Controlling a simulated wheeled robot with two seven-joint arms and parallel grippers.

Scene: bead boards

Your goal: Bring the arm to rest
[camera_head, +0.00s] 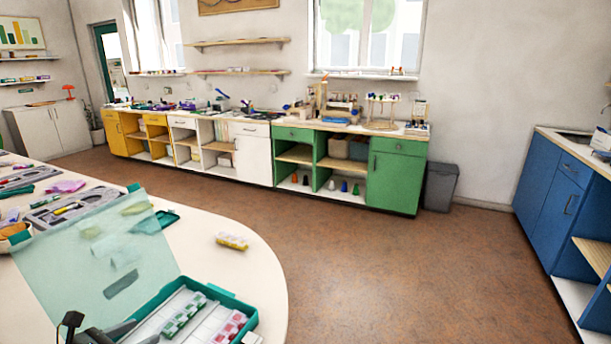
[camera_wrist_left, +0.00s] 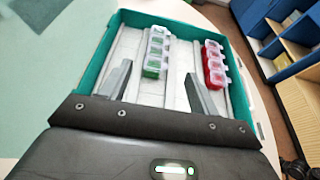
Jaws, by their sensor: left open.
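My left gripper (camera_head: 137,333) is at the bottom left of the head view, by the near side of an open teal case (camera_head: 258,305). In the left wrist view my left gripper (camera_wrist_left: 157,70) has its fingers spread, with nothing held between them. The teal case (camera_wrist_left: 232,48) holds a clear-lidded strip with green contents (camera_wrist_left: 157,52) and one with red contents (camera_wrist_left: 215,64), lying apart in pale lanes. In the head view the green strip (camera_head: 184,315) and red strip (camera_head: 229,327) also show. My right gripper is in neither view.
The case's translucent lid (camera_head: 90,255) stands raised over the pale rounded table (camera_head: 262,270). Grey trays (camera_head: 62,207) and a pink item (camera_head: 66,186) lie farther left. Open floor separates the table from the cabinets.

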